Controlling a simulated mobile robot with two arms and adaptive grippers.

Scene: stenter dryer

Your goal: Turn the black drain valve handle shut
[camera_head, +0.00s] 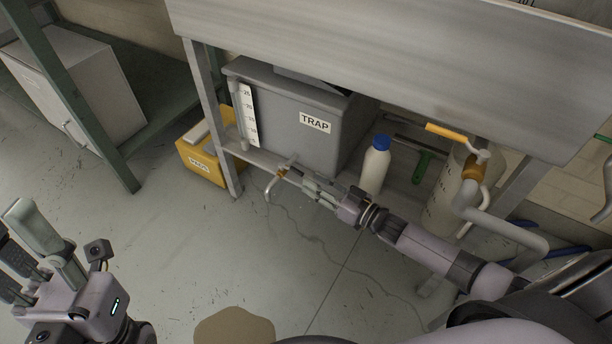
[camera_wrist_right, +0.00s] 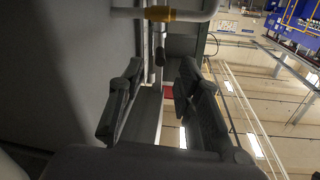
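The drain valve sits low on the front of the grey tank marked TRAP (camera_head: 300,122). Its brass body (camera_head: 282,172) and bent outlet pipe (camera_head: 270,188) show in the head view. In the right wrist view the brass collar (camera_wrist_right: 160,13) is at the top, and the black handle (camera_wrist_right: 159,57) points down from it toward the gap between my fingers. My right gripper (camera_head: 304,184) is just right of the valve; in the wrist view (camera_wrist_right: 160,75) its fingers are apart with nothing between them. My left gripper (camera_head: 27,240) is at the lower left, away from the valve, fingers apart and empty.
A white bottle with a blue cap (camera_head: 375,165) stands close to my right arm. A yellow bin (camera_head: 203,160) stands left of the metal bench leg (camera_head: 213,120). A brown puddle (camera_head: 234,325) lies on the floor. The floor before the valve is otherwise clear.

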